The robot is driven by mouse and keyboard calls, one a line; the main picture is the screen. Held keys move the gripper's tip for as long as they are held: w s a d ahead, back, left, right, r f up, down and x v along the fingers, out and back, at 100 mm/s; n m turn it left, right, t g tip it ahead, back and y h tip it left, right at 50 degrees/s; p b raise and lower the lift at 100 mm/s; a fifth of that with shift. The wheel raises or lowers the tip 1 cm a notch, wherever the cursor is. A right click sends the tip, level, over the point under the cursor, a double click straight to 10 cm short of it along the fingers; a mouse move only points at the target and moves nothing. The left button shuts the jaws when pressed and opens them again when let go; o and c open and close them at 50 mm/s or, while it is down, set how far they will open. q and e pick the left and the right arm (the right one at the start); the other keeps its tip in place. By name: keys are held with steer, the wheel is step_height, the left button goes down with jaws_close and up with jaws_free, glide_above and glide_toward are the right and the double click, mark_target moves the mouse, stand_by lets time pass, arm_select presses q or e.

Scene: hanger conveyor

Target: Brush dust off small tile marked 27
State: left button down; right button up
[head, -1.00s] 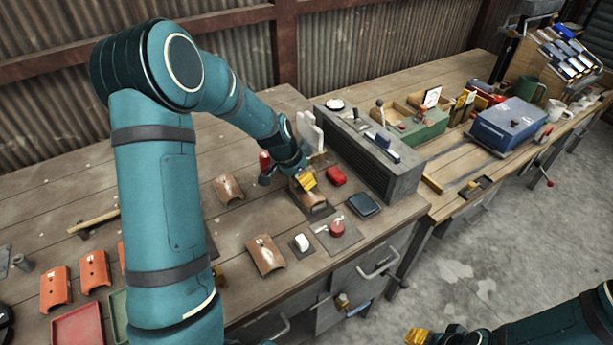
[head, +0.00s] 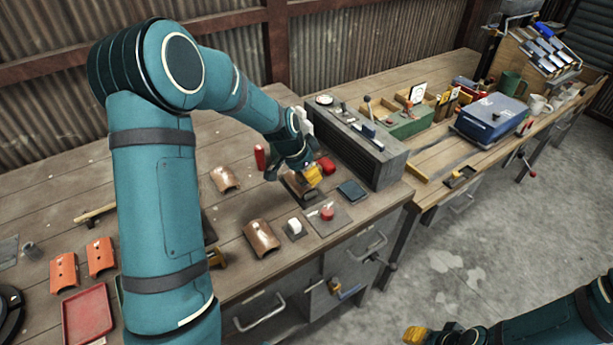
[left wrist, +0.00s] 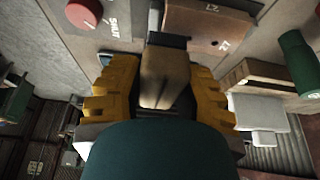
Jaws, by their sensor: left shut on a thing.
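My left gripper (head: 313,176) is shut on a tan, wooden-looking handle (left wrist: 160,75) with a dark end, probably a brush. The dark end lies beside or against a brown tile (left wrist: 205,25), which shows small pale marks; one looks like 27 but is hard to read. In the head view that tile (head: 297,188) lies on a dark pad, partly hidden by the gripper. Whether the bristles touch it I cannot tell. My right gripper (head: 415,336) is at the bottom edge, away from the bench; its fingers are too small to judge.
Brown curved tiles (head: 262,238) and orange tiles (head: 63,272) lie on the bench. A red round knob (head: 327,213) on a plate, a white-topped block (head: 294,227), a dark flat box (head: 352,190) and a red object (head: 326,165) are close by. A grey machine (head: 360,140) stands behind.

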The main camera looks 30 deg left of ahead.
arm_select(q)
step_height(320, 180, up, 3)
steer(key=shift+d+f+p, duration=0.1)
steer(key=shift+p, duration=0.6)
steer(key=shift+r+p, duration=0.6)
steer(key=shift+r, duration=0.4)
steer(key=shift+f, duration=0.1)
